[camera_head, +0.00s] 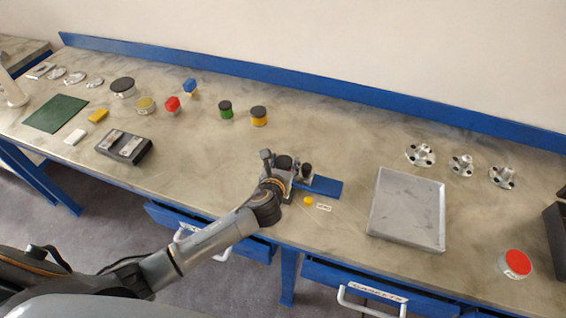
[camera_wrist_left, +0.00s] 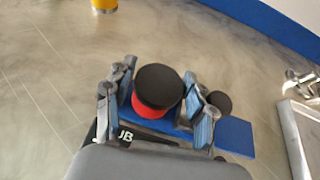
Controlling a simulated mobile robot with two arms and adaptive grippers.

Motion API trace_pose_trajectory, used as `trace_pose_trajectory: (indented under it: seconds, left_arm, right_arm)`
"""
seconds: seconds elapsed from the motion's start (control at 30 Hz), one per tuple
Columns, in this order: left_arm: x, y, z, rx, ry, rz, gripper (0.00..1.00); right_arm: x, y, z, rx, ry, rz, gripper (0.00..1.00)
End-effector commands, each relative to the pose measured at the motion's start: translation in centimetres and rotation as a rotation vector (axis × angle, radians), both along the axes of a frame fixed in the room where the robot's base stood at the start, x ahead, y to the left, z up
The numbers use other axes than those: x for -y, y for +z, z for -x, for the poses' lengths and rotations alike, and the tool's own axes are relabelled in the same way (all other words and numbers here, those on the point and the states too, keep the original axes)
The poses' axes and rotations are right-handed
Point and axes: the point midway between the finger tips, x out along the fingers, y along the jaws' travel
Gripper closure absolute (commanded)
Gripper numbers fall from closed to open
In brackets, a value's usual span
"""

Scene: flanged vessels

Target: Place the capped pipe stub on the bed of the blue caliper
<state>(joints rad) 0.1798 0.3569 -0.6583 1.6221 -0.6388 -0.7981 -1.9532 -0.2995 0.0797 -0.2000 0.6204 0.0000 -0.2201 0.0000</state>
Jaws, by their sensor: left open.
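The capped pipe stub (camera_wrist_left: 158,88) is a short red cylinder with a wide black cap. In the left wrist view it sits over the blue caliper (camera_wrist_left: 237,136), apparently on its bed; its base is hidden. My left gripper (camera_wrist_left: 160,104) is open, with one finger on each side of the stub. In the head view my left gripper (camera_head: 287,172) is at the left part of the blue caliper (camera_head: 327,187), and the stub's dark cap (camera_head: 284,161) shows among the fingers. A small dark round knob (camera_wrist_left: 219,102) stands right of the stub. My right gripper is not in view.
A yellow knob (camera_head: 308,201) and a small label (camera_head: 323,208) lie in front of the caliper. A grey tray (camera_head: 407,208) is to the right. Green (camera_head: 225,110) and yellow (camera_head: 259,117) black-capped jars stand behind. Several metal flanged parts (camera_head: 461,165) stand at the back right.

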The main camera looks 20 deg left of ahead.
Motion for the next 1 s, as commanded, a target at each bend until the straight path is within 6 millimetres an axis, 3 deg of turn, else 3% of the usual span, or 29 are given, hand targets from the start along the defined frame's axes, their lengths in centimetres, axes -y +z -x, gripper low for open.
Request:
trace_pose_trajectory:
  seconds: [0.17,0.7,1.0]
  left_arm:
    - [0.1,0.5,0.9,0.000,0.000,0.000,0.45]
    - [1.0,4.1,9.8,0.000,-0.002,0.000,0.45]
    - [1.0,4.8,11.1,0.001,0.000,0.000,0.45]
  right_arm:
    - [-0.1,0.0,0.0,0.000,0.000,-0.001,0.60]
    - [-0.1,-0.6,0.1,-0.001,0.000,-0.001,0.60]
    - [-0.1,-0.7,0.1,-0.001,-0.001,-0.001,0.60]
